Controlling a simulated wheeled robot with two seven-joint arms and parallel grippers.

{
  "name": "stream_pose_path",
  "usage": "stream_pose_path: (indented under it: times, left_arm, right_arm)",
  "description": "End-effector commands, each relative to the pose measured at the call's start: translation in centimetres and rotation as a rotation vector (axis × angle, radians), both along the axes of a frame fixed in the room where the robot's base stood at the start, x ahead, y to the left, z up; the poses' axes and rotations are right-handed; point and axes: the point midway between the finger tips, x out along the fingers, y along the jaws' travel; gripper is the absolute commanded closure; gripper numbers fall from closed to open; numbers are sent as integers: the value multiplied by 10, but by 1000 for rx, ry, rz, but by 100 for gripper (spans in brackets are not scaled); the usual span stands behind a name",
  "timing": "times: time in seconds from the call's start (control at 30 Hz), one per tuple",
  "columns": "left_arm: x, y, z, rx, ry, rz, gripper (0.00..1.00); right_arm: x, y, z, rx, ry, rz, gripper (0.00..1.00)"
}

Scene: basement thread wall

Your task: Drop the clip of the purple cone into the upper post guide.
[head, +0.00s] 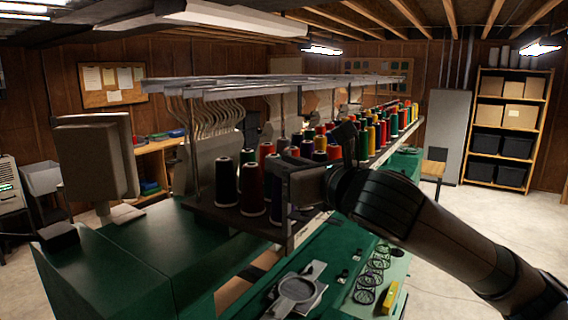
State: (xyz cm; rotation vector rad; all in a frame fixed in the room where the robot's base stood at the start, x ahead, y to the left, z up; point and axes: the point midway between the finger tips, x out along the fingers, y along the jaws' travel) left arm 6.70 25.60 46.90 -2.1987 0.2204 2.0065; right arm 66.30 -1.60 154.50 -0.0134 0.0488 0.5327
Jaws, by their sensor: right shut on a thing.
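My right gripper (292,172) is in front of the near cones, below the overhead rails. It is shut, and the clip in it is hidden by the gripper's body. Dark purple-looking cones stand on the rack; one (225,183) is at its left end, and another (277,200) is partly behind my gripper. I cannot tell which is the task's purple cone. Grey overhead rails (240,91) run above the cones on thin posts (194,140). The upper post guide is too small to pick out. My left gripper is out of view.
The cone rack (203,206) holds many coloured cones close together, stretching to the back right. The green machine (150,250) fills the front left, with a grey screen (95,157) on it. Hoops (365,293) and a yellow item (390,297) lie on the lower green table.

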Motion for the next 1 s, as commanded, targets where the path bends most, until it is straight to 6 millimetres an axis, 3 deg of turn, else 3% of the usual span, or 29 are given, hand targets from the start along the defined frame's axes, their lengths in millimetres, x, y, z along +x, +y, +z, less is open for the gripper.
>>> stream_pose_path:
  times: [0.47, 0.5, 0.57, 1.0]
  left_arm:
    - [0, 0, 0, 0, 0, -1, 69]
    - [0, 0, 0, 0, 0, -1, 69]
    - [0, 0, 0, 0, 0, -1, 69]
    - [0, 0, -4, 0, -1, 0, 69]
  right_arm:
    - [0, 0, -1, 0, 0, 0, 100]
    - [0, 0, -1, 0, 0, 0, 70]
    - [0, 0, -1, 0, 0, 0, 58]
    - [-3, -3, -1, 1, -1, 0, 58]
